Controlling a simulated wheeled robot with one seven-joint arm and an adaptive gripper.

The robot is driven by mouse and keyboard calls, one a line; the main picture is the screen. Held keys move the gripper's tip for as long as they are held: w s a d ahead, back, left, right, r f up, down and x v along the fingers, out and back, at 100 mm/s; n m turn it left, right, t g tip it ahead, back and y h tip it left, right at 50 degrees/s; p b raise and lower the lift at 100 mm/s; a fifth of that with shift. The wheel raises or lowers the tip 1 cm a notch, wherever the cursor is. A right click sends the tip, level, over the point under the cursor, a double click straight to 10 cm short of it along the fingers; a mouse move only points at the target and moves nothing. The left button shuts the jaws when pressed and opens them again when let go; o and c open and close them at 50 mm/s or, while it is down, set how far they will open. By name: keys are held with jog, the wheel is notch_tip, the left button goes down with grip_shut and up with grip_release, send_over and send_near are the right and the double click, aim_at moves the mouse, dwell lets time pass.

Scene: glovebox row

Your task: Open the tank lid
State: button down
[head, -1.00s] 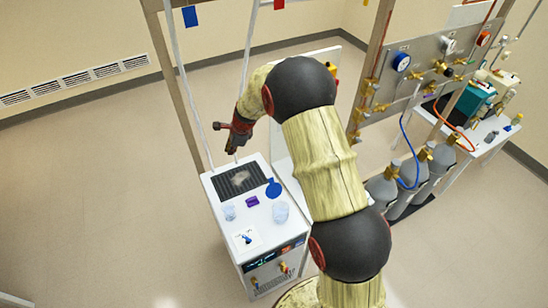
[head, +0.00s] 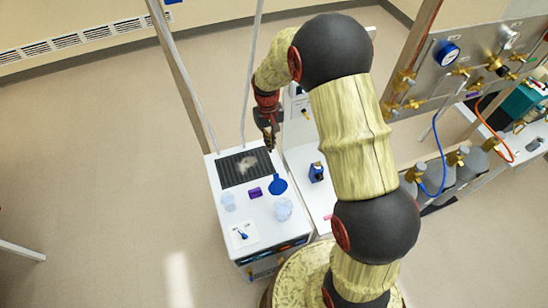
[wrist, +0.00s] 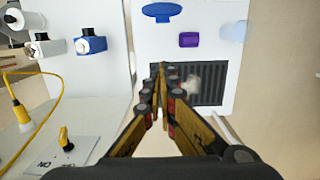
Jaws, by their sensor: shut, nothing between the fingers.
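A white box-shaped unit (head: 213,178) stands on the floor, with a dark ribbed grille (head: 232,172) at the far end of its top. A blue round piece with a short tab (head: 277,184) lies on that top beside the grille; it also shows in the wrist view (wrist: 162,10). It may be the tank lid, but I cannot tell for sure. My gripper (head: 270,146) is above the unit's far right edge, near the grille. In the wrist view its fingers (wrist: 161,72) meet at the tips, empty, in front of the grille (wrist: 208,72).
A white bench with a blue-and-white device (head: 316,172) adjoins at right. Thin posts (head: 252,80) rise behind. Gas cylinders (head: 472,165) stand further right.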

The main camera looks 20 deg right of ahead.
aim_at(277, 184)
jog(key=s+f+p, duration=0.3)
jog(key=s+f, duration=0.1)
jog(key=f, duration=0.4)
jog(key=shift+s, duration=0.3)
jog(key=shift+s, duration=0.1)
jog(key=shift+s+r+t+b, duration=0.35)
jog(key=shift+s+r, duration=0.05)
jog(key=shift+s, duration=0.3)
jog(key=shift+s+r+t+b, duration=0.3)
jog(key=shift+s+r+t, duration=0.1)
jog(key=shift+s, duration=0.3)
